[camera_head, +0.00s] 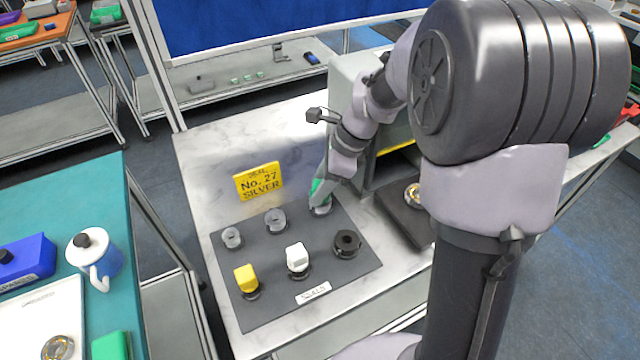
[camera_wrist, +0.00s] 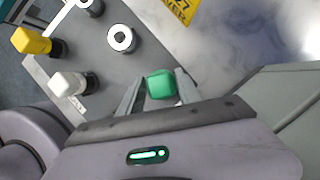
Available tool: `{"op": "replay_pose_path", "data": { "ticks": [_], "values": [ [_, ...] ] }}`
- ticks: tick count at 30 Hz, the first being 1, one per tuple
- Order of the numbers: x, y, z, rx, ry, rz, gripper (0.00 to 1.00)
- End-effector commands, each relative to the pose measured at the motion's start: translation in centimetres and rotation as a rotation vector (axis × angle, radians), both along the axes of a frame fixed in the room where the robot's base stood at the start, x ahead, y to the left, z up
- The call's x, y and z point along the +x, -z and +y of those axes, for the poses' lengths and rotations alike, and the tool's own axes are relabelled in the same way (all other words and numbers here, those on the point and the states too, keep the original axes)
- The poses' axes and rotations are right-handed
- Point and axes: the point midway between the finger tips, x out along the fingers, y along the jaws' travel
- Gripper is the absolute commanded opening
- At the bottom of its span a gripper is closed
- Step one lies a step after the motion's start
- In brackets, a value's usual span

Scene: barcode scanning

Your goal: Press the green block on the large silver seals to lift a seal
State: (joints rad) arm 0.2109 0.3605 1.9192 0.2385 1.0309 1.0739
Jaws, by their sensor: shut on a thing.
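My gripper (camera_head: 321,190) is shut on the green block (camera_wrist: 161,85), which sits between the two fingertips in the wrist view. In the head view the green block (camera_head: 317,187) is partly hidden by the gripper. It is right at the back-right silver seal (camera_head: 321,209) on the dark mat; whether it touches the seal I cannot tell. Two other silver seals stand to its left in the back row, one in the middle (camera_head: 275,221) and one at the left (camera_head: 231,238). The seal under the green block is hidden in the wrist view.
The dark mat's front row has a yellow block (camera_head: 246,278), a white block (camera_head: 298,257) and a dark ring piece (camera_head: 347,243). A yellow No. 27 SILVER sign (camera_head: 258,181) stands behind the mat. A grey machine (camera_head: 352,75) stands close behind my arm.

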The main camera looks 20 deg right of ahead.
Motion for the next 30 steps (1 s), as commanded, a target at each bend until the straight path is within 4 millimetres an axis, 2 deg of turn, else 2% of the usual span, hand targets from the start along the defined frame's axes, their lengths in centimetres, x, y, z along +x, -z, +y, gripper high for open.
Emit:
{"op": "replay_pose_path", "data": {
  "ticks": [30],
  "values": [
    [-0.1, 1.5, 0.0, 0.002, 0.001, 0.007, 0.00]
  ]
}}
